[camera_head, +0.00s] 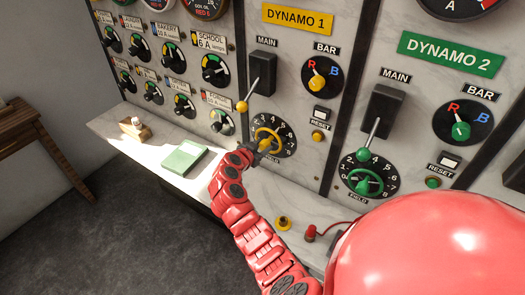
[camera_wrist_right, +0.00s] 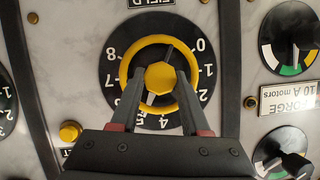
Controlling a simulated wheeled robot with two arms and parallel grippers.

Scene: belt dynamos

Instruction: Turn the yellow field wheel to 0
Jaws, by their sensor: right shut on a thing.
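The yellow field wheel (camera_head: 272,133) sits on a black numbered dial under the yellow DYNAMO 1 sign (camera_head: 297,19). In the right wrist view the wheel (camera_wrist_right: 160,40) shows upside down, with a faceted hub and a ring. A pale mark on it points between 4 and 5; the 0 (camera_wrist_right: 200,45) is at the upper right of that view. My right gripper (camera_head: 258,146) is shut on the wheel, its fingers (camera_wrist_right: 158,95) on either side of the hub. The fingers hide part of the dial. My left gripper is not in view.
Above the wheel is the MAIN lever (camera_head: 243,106) with a yellow knob. The yellow BAR selector (camera_head: 318,81) and RESET button (camera_head: 317,136) are to its right. The green DYNAMO 2 wheel (camera_head: 368,185) is further right.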

